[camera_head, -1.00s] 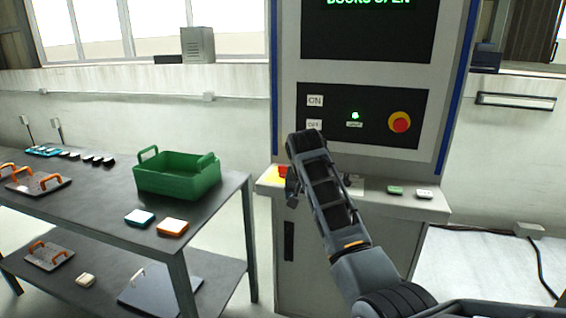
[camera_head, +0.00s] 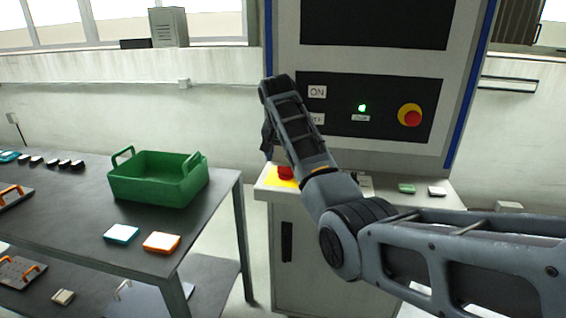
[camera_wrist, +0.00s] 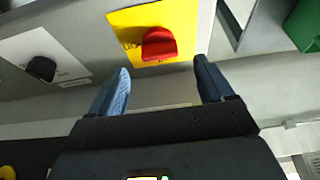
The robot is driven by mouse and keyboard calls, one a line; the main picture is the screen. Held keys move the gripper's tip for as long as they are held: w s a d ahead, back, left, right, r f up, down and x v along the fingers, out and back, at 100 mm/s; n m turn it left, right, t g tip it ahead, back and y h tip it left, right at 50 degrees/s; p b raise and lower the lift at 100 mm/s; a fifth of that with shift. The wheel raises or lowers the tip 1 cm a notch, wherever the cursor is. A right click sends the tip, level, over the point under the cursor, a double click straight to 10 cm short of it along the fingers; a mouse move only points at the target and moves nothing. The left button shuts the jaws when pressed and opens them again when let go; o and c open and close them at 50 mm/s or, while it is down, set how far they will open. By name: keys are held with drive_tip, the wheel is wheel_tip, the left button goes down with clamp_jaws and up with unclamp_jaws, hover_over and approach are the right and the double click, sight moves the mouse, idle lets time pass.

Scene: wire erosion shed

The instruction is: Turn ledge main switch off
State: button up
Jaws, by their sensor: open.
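The ledge main switch is a red rotary knob (camera_head: 286,173) on a yellow plate (camera_head: 279,184) at the left end of the cabinet's ledge. In the wrist view the red knob (camera_wrist: 159,44) sits on its yellow plate (camera_wrist: 186,16), ahead of and between my two fingers. My gripper (camera_wrist: 160,88) is open and empty, apart from the knob. In the head view my gripper is mostly hidden behind my arm, above the switch.
A black knob (camera_wrist: 41,68) on a white plate sits beside the switch in the wrist view. A green crate (camera_head: 158,184) stands on the table to the left.

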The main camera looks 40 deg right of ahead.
sight(286, 167)
drive_tip(key=shift+x, duration=2.35)
drive_tip(key=c, duration=1)
